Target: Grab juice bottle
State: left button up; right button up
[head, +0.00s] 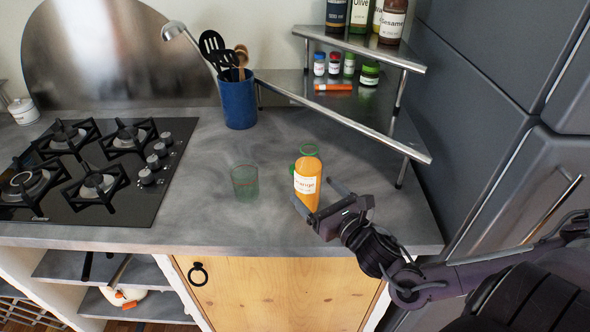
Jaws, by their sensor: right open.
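The juice bottle (307,182) stands upright on the grey counter, right of centre. It is orange with a white label and a green ring-shaped part near its top. My right gripper (317,198) is at the bottle from the front right, with its fingers apart, one on each side of the lower part of the bottle. I cannot tell whether either finger touches it. My left gripper is not in view.
A clear green glass (244,182) stands left of the bottle. A blue utensil holder (238,103) is behind it. A corner shelf (350,115) with jars and bottles rises behind the bottle. A gas hob (90,170) is at left, a dark fridge (475,100) at right.

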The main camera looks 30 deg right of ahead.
aim_at(316, 186)
jog(key=w, duration=0.2)
jog(key=w+p, duration=0.1)
jog(key=w, duration=0.1)
jog(key=shift+d+r, duration=0.25)
jog(key=shift+r, duration=0.05)
jog(key=w, duration=0.2)
jog(key=shift+w+f+p, duration=0.25)
jog(key=shift+w+p, duration=0.05)
jog(key=shift+p, duration=0.05)
jog(key=shift+w+f, duration=0.1)
jog(key=shift+w, duration=0.2)
jog(key=shift+s, duration=0.1)
jog(key=c, duration=1)
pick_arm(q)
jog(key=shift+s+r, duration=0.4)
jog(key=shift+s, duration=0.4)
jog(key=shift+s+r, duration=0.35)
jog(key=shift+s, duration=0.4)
pick_arm(e)
jog(key=c, duration=0.4)
